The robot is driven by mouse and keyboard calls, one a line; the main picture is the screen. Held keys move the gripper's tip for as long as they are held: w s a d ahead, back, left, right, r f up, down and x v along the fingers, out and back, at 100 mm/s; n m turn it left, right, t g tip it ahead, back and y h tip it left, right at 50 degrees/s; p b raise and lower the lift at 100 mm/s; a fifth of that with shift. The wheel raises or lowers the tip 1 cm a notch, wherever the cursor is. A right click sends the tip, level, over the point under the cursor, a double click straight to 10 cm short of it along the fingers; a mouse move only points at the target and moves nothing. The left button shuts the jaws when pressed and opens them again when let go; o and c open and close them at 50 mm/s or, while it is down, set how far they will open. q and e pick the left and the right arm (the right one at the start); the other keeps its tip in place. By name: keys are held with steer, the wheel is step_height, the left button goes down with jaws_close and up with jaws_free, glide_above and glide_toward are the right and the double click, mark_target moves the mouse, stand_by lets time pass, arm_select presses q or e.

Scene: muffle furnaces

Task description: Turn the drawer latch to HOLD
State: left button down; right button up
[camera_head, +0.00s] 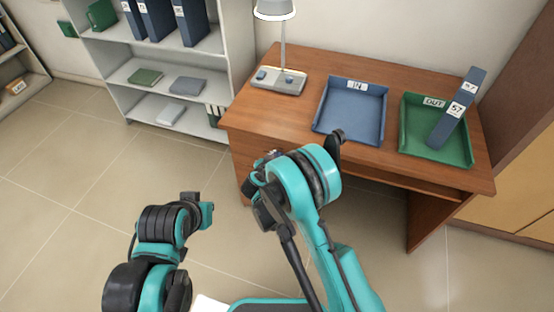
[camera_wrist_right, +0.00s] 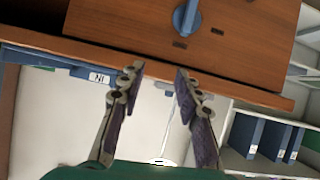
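The blue drawer latch (camera_wrist_right: 187,17) shows at the top edge of the right wrist view on a brown wooden drawer front (camera_wrist_right: 245,45), partly cut off. Its lever runs nearly vertical in that picture, tilted slightly. Small dark marks lie around it; no wording is readable. My right gripper (camera_wrist_right: 158,73) is open and empty, its two fingers apart, below and left of the latch in that view and not touching it. In the head view my right gripper (camera_head: 262,172) is at the desk's left front, partly hidden by its arm. My left gripper (camera_head: 200,210) is over the floor, fingers unclear.
The wooden desk (camera_head: 300,118) carries a lamp (camera_head: 278,80), a blue IN tray (camera_head: 350,108) and a green OUT tray (camera_head: 437,132) with a blue binder (camera_head: 458,105) leaning in it. A grey shelf (camera_head: 115,70) stands left. Floor in front is clear.

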steer(key=a+f+t, duration=0.1)
steer(key=a+f, duration=0.2)
steer(key=f, duration=0.3)
steer(key=b+x, duration=0.2)
steer(key=x, duration=0.5)
steer(key=shift+b, duration=0.35)
jaws_close()
